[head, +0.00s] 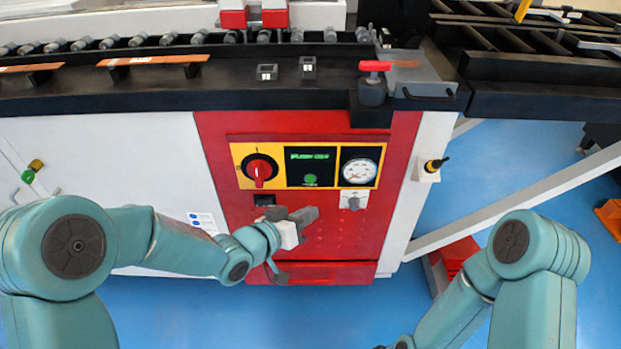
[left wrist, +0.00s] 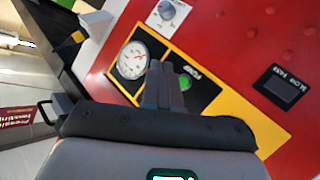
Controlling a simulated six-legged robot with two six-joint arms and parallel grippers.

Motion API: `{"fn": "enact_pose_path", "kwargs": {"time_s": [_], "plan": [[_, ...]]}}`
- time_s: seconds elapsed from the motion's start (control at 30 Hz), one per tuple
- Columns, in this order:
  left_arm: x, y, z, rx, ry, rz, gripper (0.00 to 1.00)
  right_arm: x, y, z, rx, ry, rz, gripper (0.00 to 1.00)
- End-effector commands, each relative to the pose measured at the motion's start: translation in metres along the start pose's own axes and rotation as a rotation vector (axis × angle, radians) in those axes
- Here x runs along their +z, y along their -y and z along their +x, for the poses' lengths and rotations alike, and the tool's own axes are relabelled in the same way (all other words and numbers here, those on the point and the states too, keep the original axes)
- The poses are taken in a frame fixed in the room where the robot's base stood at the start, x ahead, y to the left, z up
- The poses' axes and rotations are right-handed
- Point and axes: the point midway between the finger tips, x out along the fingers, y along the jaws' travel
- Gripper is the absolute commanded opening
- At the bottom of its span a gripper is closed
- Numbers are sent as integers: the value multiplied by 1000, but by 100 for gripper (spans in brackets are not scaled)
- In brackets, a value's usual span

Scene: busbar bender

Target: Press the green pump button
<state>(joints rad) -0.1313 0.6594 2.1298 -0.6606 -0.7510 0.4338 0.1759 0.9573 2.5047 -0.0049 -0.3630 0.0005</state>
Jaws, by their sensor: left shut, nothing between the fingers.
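The green pump button (head: 310,180) sits on a black panel below green lettering, in the middle of a yellow-framed strip on the red cabinet front (head: 350,235). My left gripper (head: 307,214) is shut and empty, just below the button in the head view. In the left wrist view the shut fingers (left wrist: 168,70) point at the panel and the green button (left wrist: 184,82) shows right beside their tips, partly covered. I cannot tell the gap between tips and panel. My right arm shows at the lower right of the head view, but its gripper does not.
A red rotary switch (head: 260,170) is left of the button and a round gauge (head: 358,170) is right of it. A small grey knob (head: 354,200) is below the gauge. A black ledge with a red-topped part (head: 374,80) overhangs the panel.

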Motion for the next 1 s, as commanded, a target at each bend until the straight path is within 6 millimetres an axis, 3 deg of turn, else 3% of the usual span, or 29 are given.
{"fn": "enact_pose_path", "kwargs": {"time_s": [0.43, 1.0], "plan": [[-29, 29, 39, -1, 1, -1, 0, 0, 7, -19, 0, 0, 0, 0], [-32, 33, 44, -2, 2, -2, 0, 0, 7, -20, 0, 0, 0, 0]]}}
